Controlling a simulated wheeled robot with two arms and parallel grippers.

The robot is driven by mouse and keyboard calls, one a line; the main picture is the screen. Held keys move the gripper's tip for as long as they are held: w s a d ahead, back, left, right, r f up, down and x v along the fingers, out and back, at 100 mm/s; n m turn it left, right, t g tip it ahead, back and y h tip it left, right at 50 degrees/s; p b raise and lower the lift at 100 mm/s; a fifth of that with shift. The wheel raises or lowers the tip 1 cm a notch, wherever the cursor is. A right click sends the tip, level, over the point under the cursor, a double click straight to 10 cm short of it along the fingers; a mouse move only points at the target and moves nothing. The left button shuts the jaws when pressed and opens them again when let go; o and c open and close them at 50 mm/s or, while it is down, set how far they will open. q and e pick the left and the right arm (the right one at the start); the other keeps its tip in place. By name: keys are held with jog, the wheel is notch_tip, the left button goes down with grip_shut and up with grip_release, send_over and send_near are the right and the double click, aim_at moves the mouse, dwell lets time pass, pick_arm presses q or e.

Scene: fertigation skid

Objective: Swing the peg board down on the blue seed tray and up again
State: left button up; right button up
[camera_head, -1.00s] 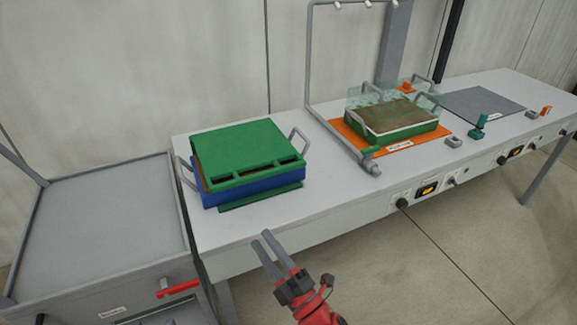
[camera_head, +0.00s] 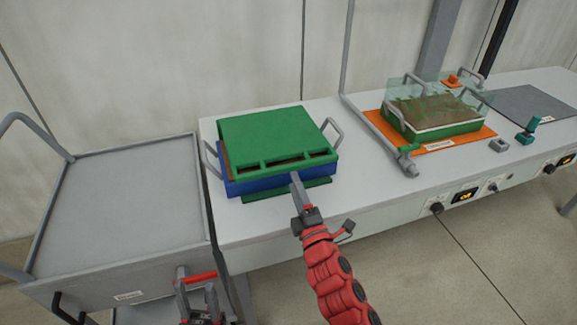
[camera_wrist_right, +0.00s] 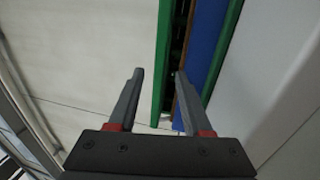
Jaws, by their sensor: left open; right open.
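The green peg board (camera_head: 270,138) lies flat over the blue seed tray (camera_head: 245,186) on the bench, with brown fill showing between them. In the right wrist view a narrow dark gap separates the board's edge (camera_wrist_right: 161,70) from the blue tray (camera_wrist_right: 208,45). My right gripper (camera_head: 295,178) is at the board's front edge. Its fingers are open, one on either side of the board's edge in the wrist view; contact is unclear. My left gripper (camera_head: 197,287) is open and empty at the bottom, in front of the cart, apart from the board.
Metal loop handles flank the tray. On the right, an orange mat (camera_head: 470,135) bears a green tray (camera_head: 440,129) under a clear cover, beside a grey pipe frame (camera_head: 385,148).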

aim_at(288, 166)
jog(key=x, duration=0.6)
jog(key=shift+w, duration=0.15)
jog(key=shift+c, duration=0.2)
grip_shut()
dwell(1.1)
